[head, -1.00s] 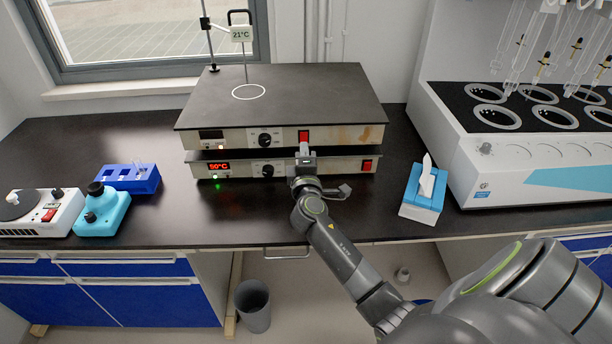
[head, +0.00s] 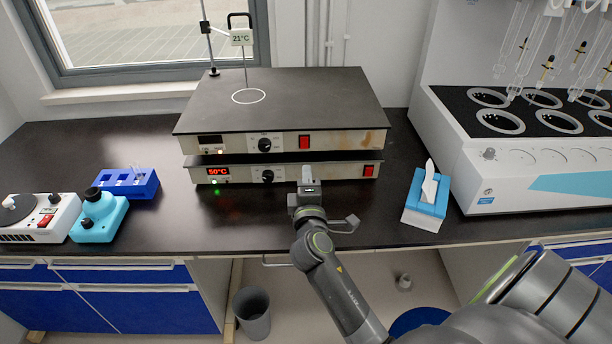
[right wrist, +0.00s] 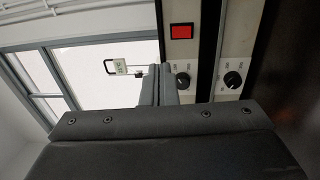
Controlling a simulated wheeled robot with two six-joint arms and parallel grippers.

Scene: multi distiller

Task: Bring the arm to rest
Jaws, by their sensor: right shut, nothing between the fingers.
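My right gripper (head: 307,174) is shut and empty in the head view. It is just in front of the lower hotplate (head: 235,174), apart from its front panel, above the dark bench. In the right wrist view the shut fingers (right wrist: 158,85) show in front of the stacked hotplates' panels, near the knobs and a red switch (right wrist: 181,31). The upper hotplate (head: 330,100) rests on the lower one, whose display reads 50°C with a green light lit. My left gripper is not in view.
A tissue box (head: 426,207) stands right of my right arm. A large white distiller (head: 480,165) with glassware fills the right. A blue rack (head: 130,184), a teal device (head: 98,217) and a white stirrer (head: 38,217) stand at left. The bench between is clear.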

